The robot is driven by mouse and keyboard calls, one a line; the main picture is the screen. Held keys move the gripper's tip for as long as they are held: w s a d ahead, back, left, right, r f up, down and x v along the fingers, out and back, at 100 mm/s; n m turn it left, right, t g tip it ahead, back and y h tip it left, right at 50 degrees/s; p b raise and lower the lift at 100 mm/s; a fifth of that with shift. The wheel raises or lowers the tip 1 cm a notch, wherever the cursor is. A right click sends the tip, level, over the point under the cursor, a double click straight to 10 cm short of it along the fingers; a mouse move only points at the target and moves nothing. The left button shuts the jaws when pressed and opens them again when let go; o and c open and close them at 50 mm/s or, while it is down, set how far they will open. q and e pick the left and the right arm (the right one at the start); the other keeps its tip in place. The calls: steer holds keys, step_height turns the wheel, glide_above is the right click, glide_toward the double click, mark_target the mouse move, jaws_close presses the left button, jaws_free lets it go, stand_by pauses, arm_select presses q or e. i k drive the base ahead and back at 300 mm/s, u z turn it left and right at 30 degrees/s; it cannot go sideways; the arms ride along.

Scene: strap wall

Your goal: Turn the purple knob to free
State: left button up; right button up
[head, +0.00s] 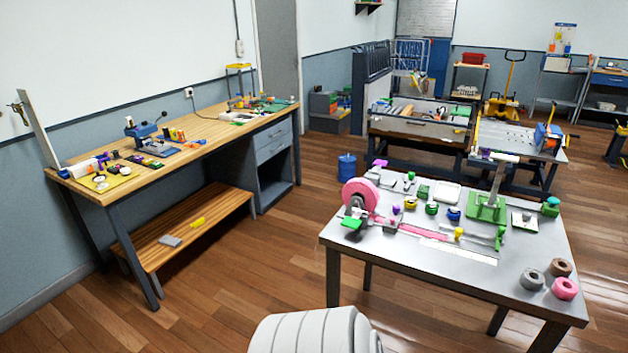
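Several small purple parts show in the head view, and they are too small to tell which one is the purple knob. One small purple part (396,209) is on the near grey table (345,240), beside the pink strap roll. A purple-magenta piece (378,163) stands at that table's far left corner. Neither of my grippers is in view.
The near table carries a pink strap roll (360,196), a green-based lever device (487,208), several small knobs and tape rolls (565,288). A long wooden workbench (200,128) stands along the left wall. Wooden floor (255,260) lies clear between them.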

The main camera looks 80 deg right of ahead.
mark_target(395, 209)
steer(key=z, duration=3.65)
steer(key=i, duration=0.5)
